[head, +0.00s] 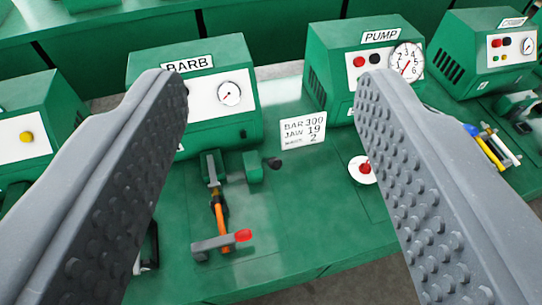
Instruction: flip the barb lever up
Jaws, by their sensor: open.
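The green machine labelled BARB (190,100) stands left of centre, its label and left side partly covered by my gripper's left finger. Its front has a white panel with a round gauge (229,94). Below the panel are two green blocks (252,166) on the bench, with a short dark knob (274,163) at the right one. I cannot tell for sure which part is the lever. My gripper (270,85) is open and empty, its ridged fingers spread wide.
A green PUMP machine (345,75) stands to the right, with a red button on a white disc (363,169) before it. A white card (303,130) stands between the machines. Coloured tools (490,147) lie at far right. The bench's front edge is near.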

